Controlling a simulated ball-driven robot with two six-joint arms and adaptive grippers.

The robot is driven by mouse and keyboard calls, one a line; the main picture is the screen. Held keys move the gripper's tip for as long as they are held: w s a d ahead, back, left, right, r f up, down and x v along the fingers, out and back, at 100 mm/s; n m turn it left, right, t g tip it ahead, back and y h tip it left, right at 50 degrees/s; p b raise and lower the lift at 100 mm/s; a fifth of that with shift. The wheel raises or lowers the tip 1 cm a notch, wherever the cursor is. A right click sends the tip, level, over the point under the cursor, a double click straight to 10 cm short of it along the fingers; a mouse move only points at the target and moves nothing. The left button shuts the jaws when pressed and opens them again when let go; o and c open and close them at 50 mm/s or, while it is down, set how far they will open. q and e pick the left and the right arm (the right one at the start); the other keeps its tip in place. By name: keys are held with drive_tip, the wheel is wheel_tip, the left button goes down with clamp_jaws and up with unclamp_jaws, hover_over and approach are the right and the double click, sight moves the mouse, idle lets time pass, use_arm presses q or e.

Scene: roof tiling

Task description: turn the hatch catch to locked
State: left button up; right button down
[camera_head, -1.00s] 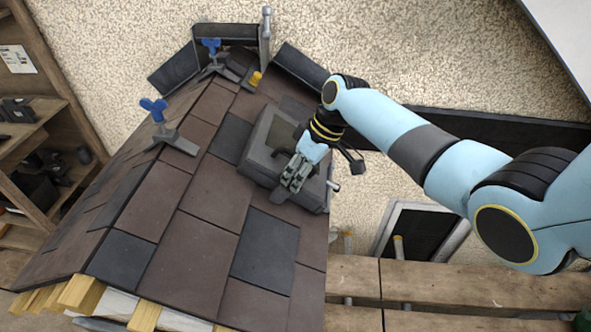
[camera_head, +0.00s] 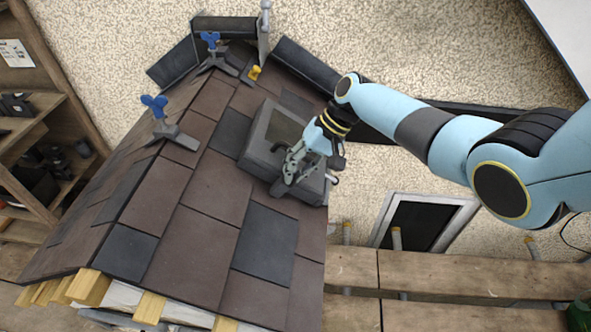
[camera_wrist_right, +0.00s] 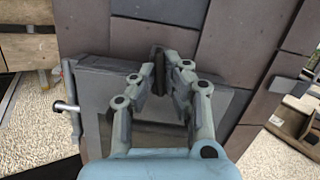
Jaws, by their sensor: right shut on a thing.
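The grey roof hatch (camera_head: 258,142) is set in the dark tiled slope, under my right gripper, which hides part of it. My right gripper (camera_head: 287,176) is at the hatch's lower edge, with its arm coming in from the right. In the right wrist view my right gripper (camera_wrist_right: 162,76) has its fingertips closed around a dark upright bar, the catch (camera_wrist_right: 158,56), at the edge of the hatch (camera_wrist_right: 95,88). The fingers cover much of the catch, and its exact setting cannot be told. My left gripper is not in view.
Two blue-knobbed clamps (camera_head: 158,115) (camera_head: 211,50) and a yellow-knobbed piece (camera_head: 254,72) stand on the roof left of and behind the hatch. A small metal rod (camera_wrist_right: 65,106) sticks out from the hatch's side. Wooden planks (camera_head: 440,275) lie at the lower right.

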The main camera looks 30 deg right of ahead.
drive_tip(key=shift+d+m, duration=0.1)
drive_tip(key=shift+m, duration=1)
drive_tip(key=c, duration=1.4)
unclamp_jaws()
drive_tip(key=v, duration=1.2)
drive_tip(key=shift+s+d+f, duration=0.15)
drive_tip(key=shift+d, duration=0.05)
drive_tip(key=shift+f, duration=0.1)
